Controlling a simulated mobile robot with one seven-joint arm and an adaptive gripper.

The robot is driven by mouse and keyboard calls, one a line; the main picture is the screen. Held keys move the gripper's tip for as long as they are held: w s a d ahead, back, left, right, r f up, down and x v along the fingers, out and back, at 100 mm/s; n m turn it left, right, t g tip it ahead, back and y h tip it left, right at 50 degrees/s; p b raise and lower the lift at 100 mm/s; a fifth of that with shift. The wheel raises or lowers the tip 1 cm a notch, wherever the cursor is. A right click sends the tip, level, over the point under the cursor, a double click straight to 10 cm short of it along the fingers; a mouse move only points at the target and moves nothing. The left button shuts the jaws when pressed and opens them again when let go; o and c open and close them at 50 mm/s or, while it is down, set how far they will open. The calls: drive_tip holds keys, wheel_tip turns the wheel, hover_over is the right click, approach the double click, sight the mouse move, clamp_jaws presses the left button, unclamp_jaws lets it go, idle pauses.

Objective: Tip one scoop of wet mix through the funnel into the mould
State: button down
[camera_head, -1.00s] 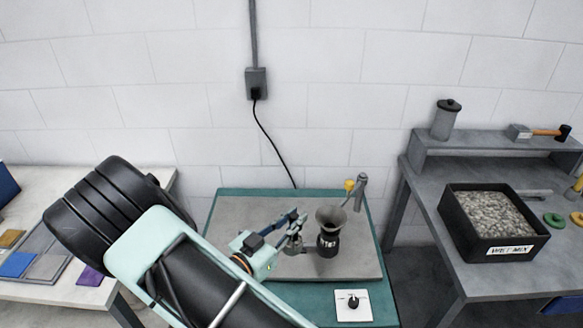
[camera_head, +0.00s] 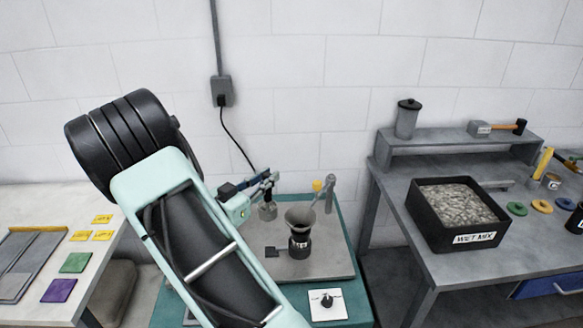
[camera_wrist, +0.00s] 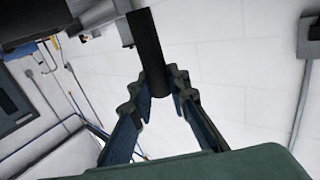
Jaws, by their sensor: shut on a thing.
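My gripper (camera_head: 268,180) is shut on the dark handle (camera_wrist: 150,50) of what looks like the scoop. The scoop's small grey cup (camera_head: 268,211) hangs below the fingers, left of the funnel and apart from it; its contents cannot be seen. The grey funnel (camera_head: 301,214) stands mouth up on the dark mould (camera_head: 299,246), which sits on the grey plate (camera_head: 330,262) of the teal table. The black box labelled WET MIX (camera_head: 474,238), full of grey gravelly mix (camera_head: 450,200), is on the right bench.
A dial box (camera_head: 326,304) is at the table's front. A shelf (camera_head: 460,148) holds a lidded canister (camera_head: 407,118) and a hammer (camera_head: 497,128). Coloured tiles (camera_head: 75,262) lie on the left table.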

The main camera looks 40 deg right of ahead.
drive_tip(key=s+d+r+m+g, duration=0.1)
drive_tip(key=s+d+r+g, duration=0.15)
drive_tip(key=d, duration=0.45)
drive_tip(key=s+d+f+m+y+b, duration=0.2)
drive_tip(key=d+f+m+b, duration=0.1)
drive_tip(key=d+f, duration=0.2)
drive_tip(key=shift+t+y, duration=0.35)
drive_tip(key=shift+y, duration=0.05)
drive_tip(key=shift+d, duration=0.1)
drive_tip(key=d, duration=0.1)
drive_tip(key=s+f+m+y, duration=0.1)
drive_tip(key=d+y, duration=0.1)
drive_tip(key=shift+s+d+f+m+t+b, duration=0.25)
drive_tip(key=shift+s+d+m+t+b, duration=0.05)
drive_tip(key=shift+s+m, duration=0.1)
drive_tip(key=shift+f, duration=0.1)
idle(0.4)
drive_tip(key=shift+s+d+f+m+y+b, duration=0.35)
drive_tip(key=shift+d+f+y+b, duration=0.15)
drive_tip(key=shift+d+f+b, duration=0.15)
drive_tip(key=shift+s+d+f+m+y+b, duration=0.3)
drive_tip(key=shift+d+f+y+b, duration=0.2)
drive_tip(key=shift+b, duration=0.15)
